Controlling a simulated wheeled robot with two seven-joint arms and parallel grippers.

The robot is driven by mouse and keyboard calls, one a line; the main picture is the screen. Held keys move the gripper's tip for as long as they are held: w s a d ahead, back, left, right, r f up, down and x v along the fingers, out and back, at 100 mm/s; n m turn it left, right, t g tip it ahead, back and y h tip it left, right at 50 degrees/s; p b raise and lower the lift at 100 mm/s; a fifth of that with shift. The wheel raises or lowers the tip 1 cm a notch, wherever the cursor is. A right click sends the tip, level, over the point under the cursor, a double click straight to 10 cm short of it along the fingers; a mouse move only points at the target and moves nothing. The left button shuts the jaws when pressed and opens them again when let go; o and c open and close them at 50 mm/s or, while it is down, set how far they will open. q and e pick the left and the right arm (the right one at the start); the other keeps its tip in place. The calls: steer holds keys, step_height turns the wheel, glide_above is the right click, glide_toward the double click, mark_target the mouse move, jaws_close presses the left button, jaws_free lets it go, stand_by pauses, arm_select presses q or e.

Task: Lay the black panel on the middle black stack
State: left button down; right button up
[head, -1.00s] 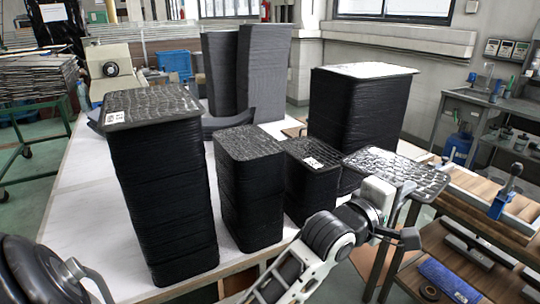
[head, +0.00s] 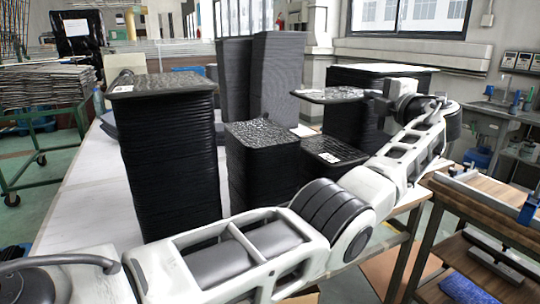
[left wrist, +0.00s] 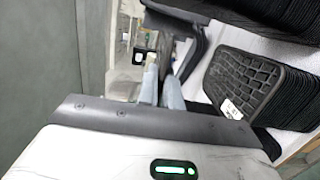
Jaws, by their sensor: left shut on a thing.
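My left gripper (head: 378,96) is shut on the near-right edge of a black textured panel (head: 328,95). The panel is held nearly level in the air, above and apart from the low black stacks. In the head view it appears above the short stack with a white label (head: 331,151). The middle black stack (head: 262,135) stands left of that short stack, with a bare textured top. A taller black stack (head: 165,150) stands at the left. In the left wrist view a labelled stack top (left wrist: 245,80) shows. My right gripper is out of view.
A tall black stack with a pale top (head: 392,70) stands behind my gripper. Tall dark grey stacks (head: 275,75) stand at the back. The white table (head: 90,215) is clear at left. A wooden workbench (head: 480,215) is at right.

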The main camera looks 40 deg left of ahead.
mark_target(333, 100)
arm_select(q)
step_height(333, 100, up, 4)
steer(key=s+n+g+y, duration=0.1)
steer(key=s+n+g, duration=0.1)
steer(key=s+a+f+b, duration=0.1)
steer(key=s, duration=0.2)
steer(key=s+a+f+b, duration=0.1)
steer(key=s+b, duration=0.1)
steer(key=s+a+f+b, duration=0.1)
steer(key=s+a, duration=0.1)
steer(key=s, duration=0.1)
steer(key=shift+s+a+f, duration=0.1)
steer(key=shift+s+f, duration=0.2)
steer(key=shift+f, duration=0.05)
steer(key=s+a+f, duration=0.2)
steer(key=s+f, duration=0.2)
steer(key=f, duration=0.4)
steer(key=shift+s+f+p, duration=0.25)
steer(key=shift+f+p, duration=0.15)
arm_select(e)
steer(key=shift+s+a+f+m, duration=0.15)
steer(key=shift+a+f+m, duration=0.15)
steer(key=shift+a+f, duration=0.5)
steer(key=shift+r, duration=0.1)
